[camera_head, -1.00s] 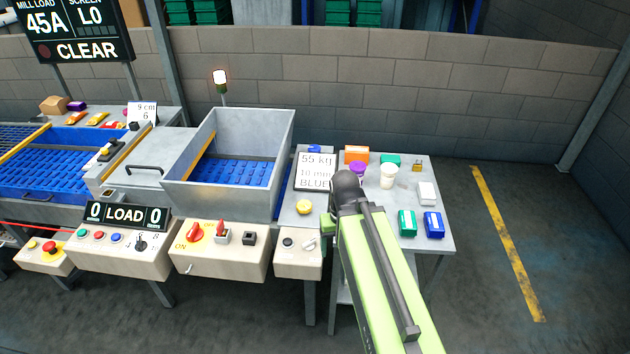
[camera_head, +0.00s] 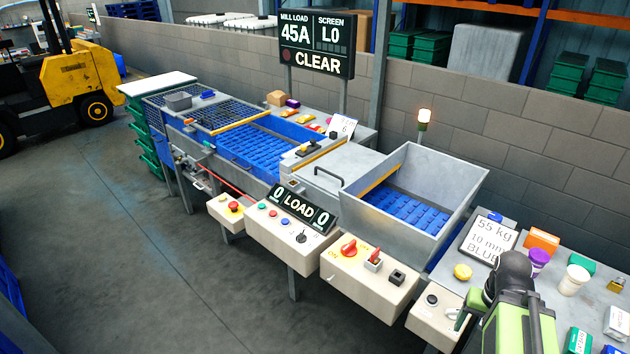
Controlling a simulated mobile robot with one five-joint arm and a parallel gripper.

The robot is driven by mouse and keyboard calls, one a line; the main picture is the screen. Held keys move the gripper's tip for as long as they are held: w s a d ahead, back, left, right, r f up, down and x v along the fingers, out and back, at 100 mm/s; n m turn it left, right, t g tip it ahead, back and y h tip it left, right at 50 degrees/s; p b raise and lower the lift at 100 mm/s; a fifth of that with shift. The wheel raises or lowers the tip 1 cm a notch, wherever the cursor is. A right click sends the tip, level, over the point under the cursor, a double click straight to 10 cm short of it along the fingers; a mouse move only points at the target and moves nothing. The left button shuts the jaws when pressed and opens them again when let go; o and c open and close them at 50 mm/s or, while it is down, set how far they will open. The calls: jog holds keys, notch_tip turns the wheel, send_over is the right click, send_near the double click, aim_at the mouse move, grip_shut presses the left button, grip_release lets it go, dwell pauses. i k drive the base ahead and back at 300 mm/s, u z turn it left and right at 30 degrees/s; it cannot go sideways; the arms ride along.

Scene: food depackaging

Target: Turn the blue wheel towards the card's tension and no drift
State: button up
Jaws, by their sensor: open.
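The white card (camera_head: 487,240) on the grey side table at the right reads "55 kg", "10 mm", "BLUE". A small blue piece (camera_head: 495,215) shows just behind it; I cannot tell whether it is a wheel. No blue wheel can be made out clearly. My arm, green with a dark rounded joint, rises at the lower right and covers part of the table. My gripper's jaws do not show.
A control box with a black button and grey lever (camera_head: 432,312) stands left of my arm. A purple item (camera_head: 538,260), white cup (camera_head: 573,280) and orange box (camera_head: 541,241) stand on the table. The hopper (camera_head: 435,235) is behind. Open floor (camera_head: 150,270) lies left.

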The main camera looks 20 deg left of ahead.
aim_at(495, 217)
jog(key=z, duration=0.05)
jog(key=k, duration=0.55)
jog(key=z, duration=0.35)
jog(key=i, duration=1.65)
jog(key=u, duration=0.35)
